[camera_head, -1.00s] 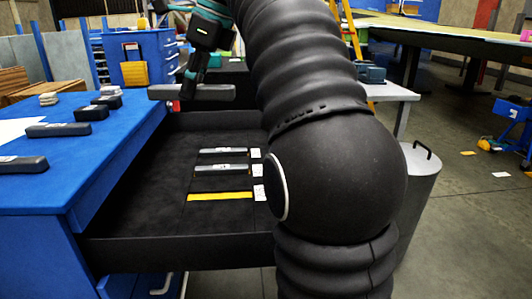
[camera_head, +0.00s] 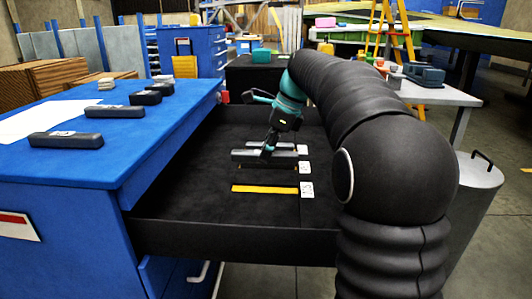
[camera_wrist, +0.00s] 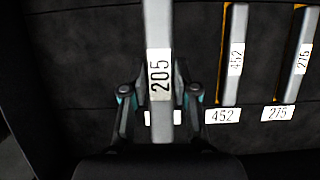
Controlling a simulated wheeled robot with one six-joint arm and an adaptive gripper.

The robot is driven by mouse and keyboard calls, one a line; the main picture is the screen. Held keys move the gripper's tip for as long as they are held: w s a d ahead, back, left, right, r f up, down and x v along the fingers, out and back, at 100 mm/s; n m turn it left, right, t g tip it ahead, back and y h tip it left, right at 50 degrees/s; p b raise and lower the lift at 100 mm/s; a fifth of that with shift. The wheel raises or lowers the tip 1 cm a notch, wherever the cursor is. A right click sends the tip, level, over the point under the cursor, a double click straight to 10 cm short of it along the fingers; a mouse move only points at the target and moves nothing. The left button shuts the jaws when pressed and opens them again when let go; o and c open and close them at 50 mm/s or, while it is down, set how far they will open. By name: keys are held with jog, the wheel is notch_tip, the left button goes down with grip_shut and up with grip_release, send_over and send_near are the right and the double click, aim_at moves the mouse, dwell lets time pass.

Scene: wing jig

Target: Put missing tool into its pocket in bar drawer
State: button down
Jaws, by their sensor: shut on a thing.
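In the wrist view, bars 452 (camera_wrist: 234,55) and 275 (camera_wrist: 302,50) lie in yellow-edged pockets right of the held bar. A white label (camera_wrist: 150,117) is partly covered by the held bar. The bar's height above the drawer is unclear.
The blue bench (camera_head: 60,180) left of the drawer carries several dark bars, including one near its front (camera_head: 66,140), and a white sheet (camera_head: 40,121). A grey bin (camera_head: 478,205) stands right of my arm. The drawer floor left of the pockets is clear.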

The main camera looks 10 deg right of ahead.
jog(key=shift+f+b, duration=2.9)
jog(key=shift+b, duration=0.25)
jog(key=shift+f, duration=0.8)
jog(key=shift+p, duration=0.75)
jog(key=shift+f, duration=0.5)
jog(key=c, duration=0.8)
grip_release()
